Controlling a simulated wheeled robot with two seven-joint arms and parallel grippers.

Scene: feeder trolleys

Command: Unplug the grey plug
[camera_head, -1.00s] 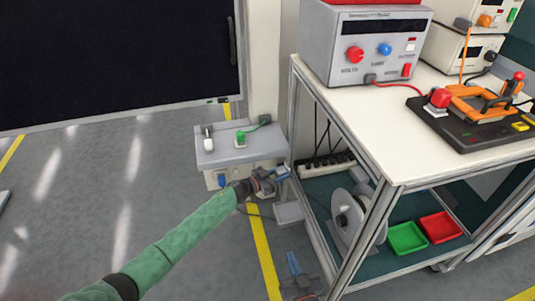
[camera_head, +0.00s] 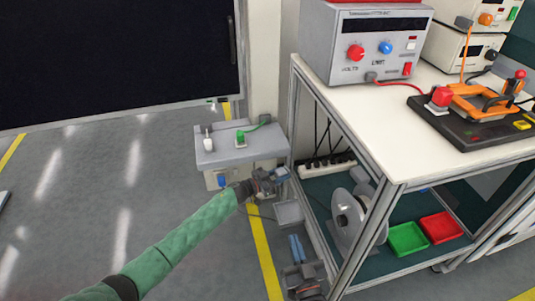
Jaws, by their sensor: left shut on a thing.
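A light-grey socket box (camera_head: 245,157) stands on the floor left of the trolley. A white plug (camera_head: 208,141) and a green plug (camera_head: 240,138) stand on its top, and a blue plug (camera_head: 221,181) is on its front. My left gripper (camera_head: 278,175) is shut at the box's front right, by the trolley leg. It holds a small grey thing, which looks like the grey plug but is mostly hidden by the fingers. I cannot tell whether it is still seated. My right gripper (camera_head: 296,248) is low, near the trolley's foot, too small to read its jaws.
A metal trolley (camera_head: 345,130) stands close on the right, its leg beside my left gripper. Its lower shelf holds a power strip (camera_head: 327,165), a cable reel (camera_head: 349,215), a green tray (camera_head: 408,239) and a red tray (camera_head: 440,227).

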